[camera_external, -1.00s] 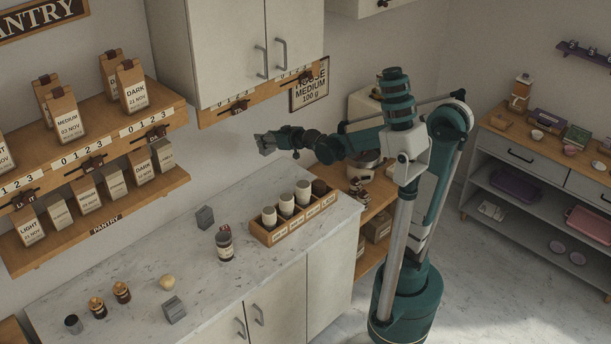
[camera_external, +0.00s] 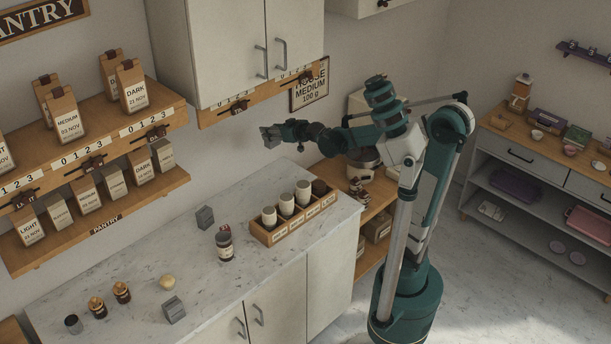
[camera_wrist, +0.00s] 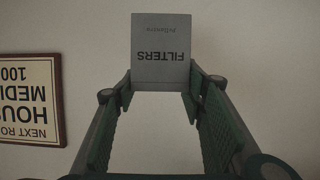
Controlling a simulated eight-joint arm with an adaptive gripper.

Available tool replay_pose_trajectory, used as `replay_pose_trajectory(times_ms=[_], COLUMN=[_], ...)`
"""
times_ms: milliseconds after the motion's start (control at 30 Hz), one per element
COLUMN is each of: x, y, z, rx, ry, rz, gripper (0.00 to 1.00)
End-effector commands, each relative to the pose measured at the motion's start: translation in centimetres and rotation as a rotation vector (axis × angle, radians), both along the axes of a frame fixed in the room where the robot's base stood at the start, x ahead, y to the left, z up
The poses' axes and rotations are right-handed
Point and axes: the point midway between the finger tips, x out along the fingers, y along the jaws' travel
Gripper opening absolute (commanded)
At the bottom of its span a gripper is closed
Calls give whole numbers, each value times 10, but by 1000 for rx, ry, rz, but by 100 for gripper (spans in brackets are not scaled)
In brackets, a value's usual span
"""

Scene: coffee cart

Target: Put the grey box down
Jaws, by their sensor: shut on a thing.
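A grey box (camera_wrist: 161,48) marked "FILTERS", upside down in the wrist view, sits between the fingertips of my gripper (camera_wrist: 160,85). My gripper is shut on it, with one green finger on each side. In the external view my gripper (camera_external: 272,137) is up in the air, above the back of the marble counter (camera_external: 150,258) and below the wall cupboard. The held box is small and hard to make out there. Two other grey boxes stand on the counter, one at the back (camera_external: 205,217) and one near the front (camera_external: 174,310).
A wooden rack (camera_external: 297,228) with pale cups stands at the counter's right end. A dark jar (camera_external: 225,243), a pale round thing (camera_external: 167,282) and small brown bottles (camera_external: 121,292) stand on the counter. Clear marble lies between them. Pantry shelves (camera_external: 150,197) hang at left.

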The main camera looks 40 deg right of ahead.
Motion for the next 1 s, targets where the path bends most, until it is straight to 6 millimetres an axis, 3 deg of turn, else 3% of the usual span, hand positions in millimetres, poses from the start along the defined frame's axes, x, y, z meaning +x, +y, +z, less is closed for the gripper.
replay_pose_trajectory(times_ms=[167,367,567,1000], x=[3,13,24,37], y=[11,42,94,229], z=[-1,-3,-8,-25], rx=[0,0,1,1], ry=[0,0,0,0], rz=[13,51,111,261], gripper=[28,28,28,28])
